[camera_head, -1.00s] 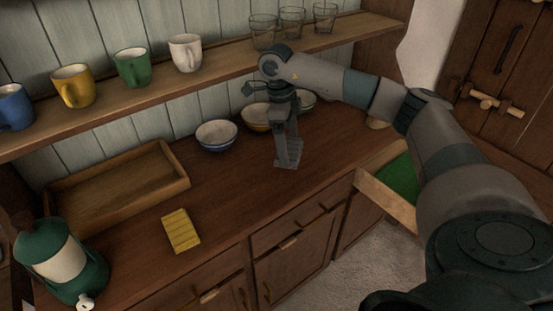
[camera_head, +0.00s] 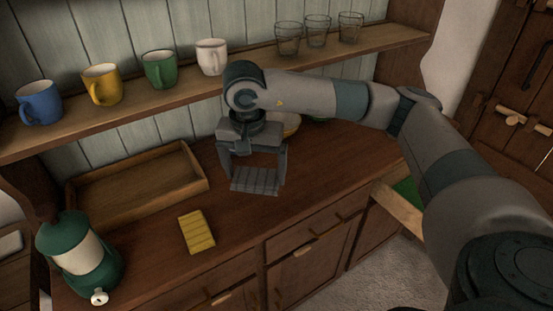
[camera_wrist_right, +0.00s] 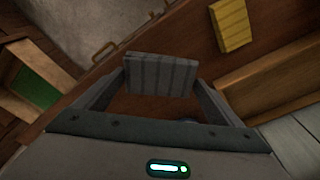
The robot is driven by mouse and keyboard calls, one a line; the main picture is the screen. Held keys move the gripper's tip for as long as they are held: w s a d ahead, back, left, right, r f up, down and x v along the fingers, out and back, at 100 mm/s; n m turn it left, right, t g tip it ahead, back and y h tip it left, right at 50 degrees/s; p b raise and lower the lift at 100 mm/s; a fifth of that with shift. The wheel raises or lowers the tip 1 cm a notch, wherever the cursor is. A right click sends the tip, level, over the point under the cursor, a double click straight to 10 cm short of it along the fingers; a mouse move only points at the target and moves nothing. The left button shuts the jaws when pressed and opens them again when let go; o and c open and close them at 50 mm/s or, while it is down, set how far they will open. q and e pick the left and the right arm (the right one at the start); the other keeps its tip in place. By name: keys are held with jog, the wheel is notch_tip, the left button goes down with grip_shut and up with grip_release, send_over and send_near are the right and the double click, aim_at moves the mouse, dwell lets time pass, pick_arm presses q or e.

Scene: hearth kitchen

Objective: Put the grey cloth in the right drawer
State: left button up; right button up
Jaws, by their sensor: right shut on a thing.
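The grey cloth (camera_head: 255,181) is a small, flat, ribbed piece. My right gripper (camera_head: 256,177) is shut on it, with one finger at each side edge. In the right wrist view the cloth (camera_wrist_right: 161,75) spans between the two fingertips. It is over the wooden counter; I cannot tell how high. The right drawer (camera_head: 397,207) stands open at the right, partly hidden behind my right arm, with a green inside. It also shows at the left of the right wrist view (camera_wrist_right: 22,103). My left gripper is not in view.
A yellow ribbed cloth (camera_head: 197,232) lies on the counter (camera_head: 240,222) near a wooden tray (camera_head: 140,188). A green canister (camera_head: 82,252) stands at the left. Bowls (camera_head: 287,125) are behind my gripper. A shelf above (camera_head: 240,72) holds mugs and glasses.

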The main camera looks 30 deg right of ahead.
jog(key=s+a+r+n+y, duration=0.1)
jog(key=s+a+n, duration=0.3)
jog(key=a+n, duration=0.2)
jog(key=n, duration=0.2)
jog(key=shift+s+r+n, duration=0.15)
jog(key=shift+r+n, duration=0.1)
jog(key=shift+n, duration=0.05)
jog(key=shift+d, duration=0.1)
